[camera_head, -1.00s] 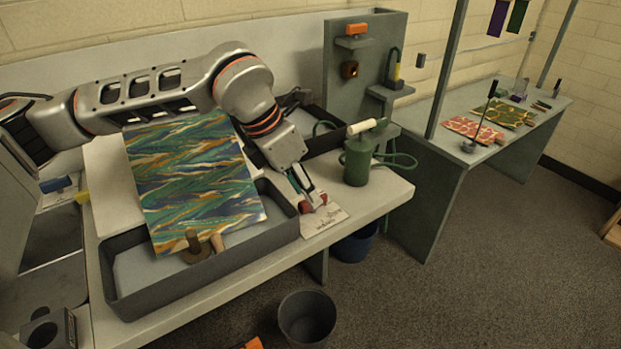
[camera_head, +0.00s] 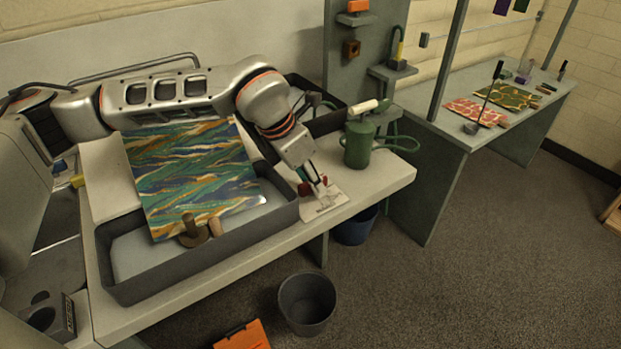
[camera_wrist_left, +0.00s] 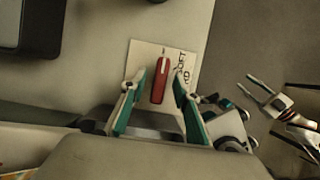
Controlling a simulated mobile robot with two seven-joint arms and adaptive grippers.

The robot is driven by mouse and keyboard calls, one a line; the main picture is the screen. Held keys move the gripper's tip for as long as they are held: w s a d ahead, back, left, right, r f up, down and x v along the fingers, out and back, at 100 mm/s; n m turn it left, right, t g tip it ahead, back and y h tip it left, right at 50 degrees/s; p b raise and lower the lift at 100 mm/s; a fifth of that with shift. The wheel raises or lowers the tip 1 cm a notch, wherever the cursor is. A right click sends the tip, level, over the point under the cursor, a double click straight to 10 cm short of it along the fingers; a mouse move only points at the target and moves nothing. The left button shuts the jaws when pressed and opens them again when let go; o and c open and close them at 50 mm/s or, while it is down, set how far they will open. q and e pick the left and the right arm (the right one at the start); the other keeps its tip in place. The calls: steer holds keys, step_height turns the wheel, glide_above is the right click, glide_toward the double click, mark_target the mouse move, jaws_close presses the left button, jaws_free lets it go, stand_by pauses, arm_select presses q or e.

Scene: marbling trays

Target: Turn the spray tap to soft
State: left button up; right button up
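The spray tap is a red lever with a pale line at one end; in the left wrist view the lever (camera_wrist_left: 159,82) points up the picture, tilted slightly right. It sits on a cream label plate (camera_wrist_left: 143,55) with partly covered lettering, "SOFT" above another word ending "RD". In the head view the plate (camera_head: 324,206) lies at the bench's front edge and the red tap (camera_head: 305,188) is partly hidden. My left gripper (camera_wrist_left: 160,80) is open, fingers on either side of the lever with gaps. It reaches down over the plate (camera_head: 321,188). Another gripper (camera_wrist_left: 244,84), apparently my right, shows at the right edge.
A grey tray (camera_head: 190,262) with a marbled sheet (camera_head: 190,175) stands left of the plate. A green can (camera_head: 359,148) stands right of it. A grey bin (camera_head: 307,303) and a blue bucket (camera_head: 355,228) are on the floor below.

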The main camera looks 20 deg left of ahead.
arm_select(q)
jaws_close()
steer(key=shift+r+m, duration=0.1)
steer(key=shift+m, duration=0.5)
steer(key=m+g+h+p, duration=0.1)
steer(key=m, duration=0.2)
steer(key=shift+w+r, duration=0.1)
steer(key=shift+w, duration=0.05)
steer(key=m+g+p, duration=0.1)
steer(key=m, duration=0.2)
steer(key=shift+w+a+h, duration=0.1)
steer(key=shift+h, duration=0.2)
steer(key=shift+m+g, duration=0.3)
steer(key=shift+m, duration=0.4)
